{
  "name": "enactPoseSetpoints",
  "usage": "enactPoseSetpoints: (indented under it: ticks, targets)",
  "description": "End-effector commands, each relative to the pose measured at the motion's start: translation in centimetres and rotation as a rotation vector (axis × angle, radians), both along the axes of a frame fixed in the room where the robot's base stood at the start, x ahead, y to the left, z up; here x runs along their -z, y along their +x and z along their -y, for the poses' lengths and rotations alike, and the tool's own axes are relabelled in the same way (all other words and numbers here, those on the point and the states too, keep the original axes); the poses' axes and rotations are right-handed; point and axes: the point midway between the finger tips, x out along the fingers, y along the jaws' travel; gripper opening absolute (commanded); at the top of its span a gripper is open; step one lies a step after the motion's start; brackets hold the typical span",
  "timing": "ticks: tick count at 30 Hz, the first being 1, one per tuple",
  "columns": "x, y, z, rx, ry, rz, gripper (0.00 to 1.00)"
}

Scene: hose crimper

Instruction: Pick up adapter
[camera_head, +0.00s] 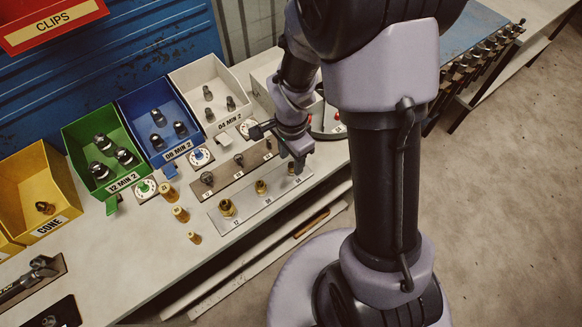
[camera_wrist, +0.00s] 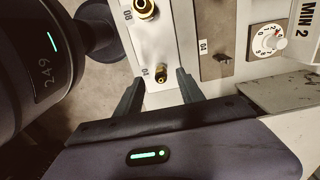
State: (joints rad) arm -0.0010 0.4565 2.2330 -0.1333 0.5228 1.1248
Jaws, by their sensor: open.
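Small brass adapters stand upright on a light strip (camera_head: 243,213) on the bench. The large adapter (camera_head: 227,208) is at the left and a middle adapter (camera_head: 260,187) beside it. In the wrist view this small adapter (camera_wrist: 160,72) lies between the tips of my open gripper (camera_wrist: 159,79), with a gap on each side. Another adapter (camera_wrist: 144,9) is farther up. Depth to the small adapter is hard to tell.
A darker strip (camera_head: 222,178) with small dark fittings lies behind. Green (camera_head: 87,140), blue (camera_head: 137,105) and white (camera_head: 190,78) bins stand at the back. Loose brass fittings (camera_head: 180,214) stand to the left. The bench's front edge is close to the adapters.

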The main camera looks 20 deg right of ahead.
Motion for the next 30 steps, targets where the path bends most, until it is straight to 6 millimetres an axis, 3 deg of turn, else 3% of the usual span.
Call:
enactPoseSetpoints:
  ticks: [1, 4, 12, 19, 30]
  targets:
    - [1.6, -0.1, 0.1, 0.001, 0.000, -0.004, 0.45]
    - [3.1, 0.0, 0.1, 0.001, 0.000, -0.003, 0.45]
    - [3.3, 0.0, 0.1, 0.001, 0.000, 0.000, 0.45]
    - [3.3, 0.0, 0.1, 0.000, 0.000, -0.001, 0.00]
    - [3.1, 0.1, 0.1, 0.000, 0.000, 0.000, 0.00]
